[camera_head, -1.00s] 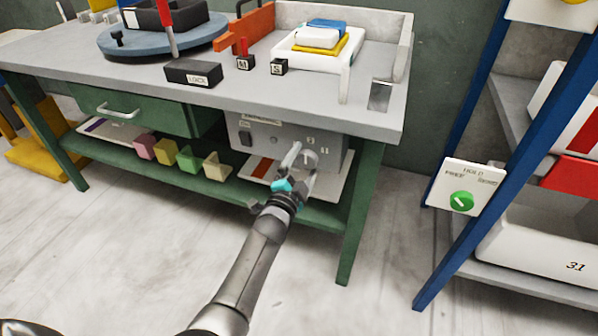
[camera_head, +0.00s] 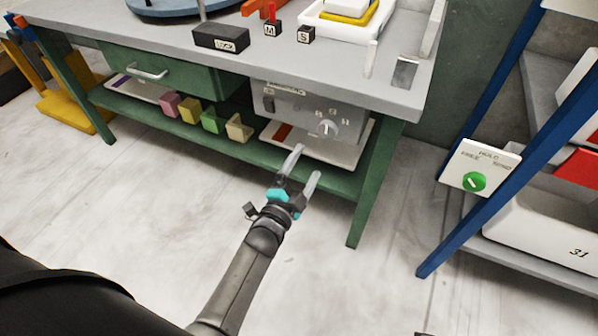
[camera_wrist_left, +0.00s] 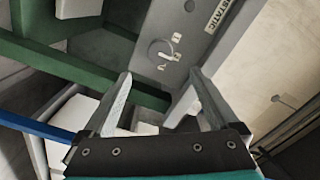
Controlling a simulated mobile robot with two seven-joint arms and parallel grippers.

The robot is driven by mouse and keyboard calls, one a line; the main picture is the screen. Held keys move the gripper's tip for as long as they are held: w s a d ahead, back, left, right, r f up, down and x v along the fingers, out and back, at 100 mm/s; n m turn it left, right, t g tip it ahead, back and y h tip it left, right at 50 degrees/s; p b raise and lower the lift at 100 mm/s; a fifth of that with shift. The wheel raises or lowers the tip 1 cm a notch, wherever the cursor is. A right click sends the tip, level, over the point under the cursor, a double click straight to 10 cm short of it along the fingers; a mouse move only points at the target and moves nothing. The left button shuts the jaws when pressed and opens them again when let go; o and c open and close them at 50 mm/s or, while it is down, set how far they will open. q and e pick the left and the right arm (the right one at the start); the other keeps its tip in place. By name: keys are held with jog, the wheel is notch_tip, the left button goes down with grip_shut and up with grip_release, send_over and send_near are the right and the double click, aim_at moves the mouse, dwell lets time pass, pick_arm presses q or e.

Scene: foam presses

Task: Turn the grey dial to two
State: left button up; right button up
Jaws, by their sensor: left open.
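The grey dial (camera_head: 327,128) is a round knob on the front of a grey control box (camera_head: 293,104) fixed under the workbench top. Small marks stand above and to the right of the dial, too blurred to read for sure. I cannot tell which mark the dial points to. In the left wrist view the dial (camera_wrist_left: 160,52) lies beyond and between the fingertips. My left gripper (camera_head: 307,162) is open and empty, below and in front of the dial, apart from it. My right gripper is not in view.
The green bench shelf (camera_head: 240,155) holds several coloured blocks and a white tray (camera_head: 346,154) under the box. A bench leg (camera_head: 375,185) stands right of the dial. A blue rack (camera_head: 480,215) with a green knob (camera_head: 474,181) is further right. The floor in front is clear.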

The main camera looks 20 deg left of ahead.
pick_arm(q)
jog(key=shift+s+p, duration=0.4)
jog(key=shift+s, duration=1.3)
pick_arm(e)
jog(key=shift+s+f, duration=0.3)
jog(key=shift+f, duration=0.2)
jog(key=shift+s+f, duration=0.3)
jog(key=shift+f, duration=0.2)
pick_arm(q)
jog(key=s+f+n+g, duration=0.9)
jog(key=s+f+g, duration=0.4)
jog(key=s+f, duration=0.35)
jog(key=s+r+g+p, duration=0.2)
jog(key=s+r+p, duration=0.1)
jog(key=s+p, duration=0.8)
jog(key=s+a+r+n+g+p, duration=0.1)
jog(key=s+r+p, duration=0.3)
jog(key=s+p, duration=0.8)
jog(key=shift+g+y+p, duration=0.3)
jog(key=shift+g+p, duration=0.2)
jog(key=shift+p, duration=0.55)
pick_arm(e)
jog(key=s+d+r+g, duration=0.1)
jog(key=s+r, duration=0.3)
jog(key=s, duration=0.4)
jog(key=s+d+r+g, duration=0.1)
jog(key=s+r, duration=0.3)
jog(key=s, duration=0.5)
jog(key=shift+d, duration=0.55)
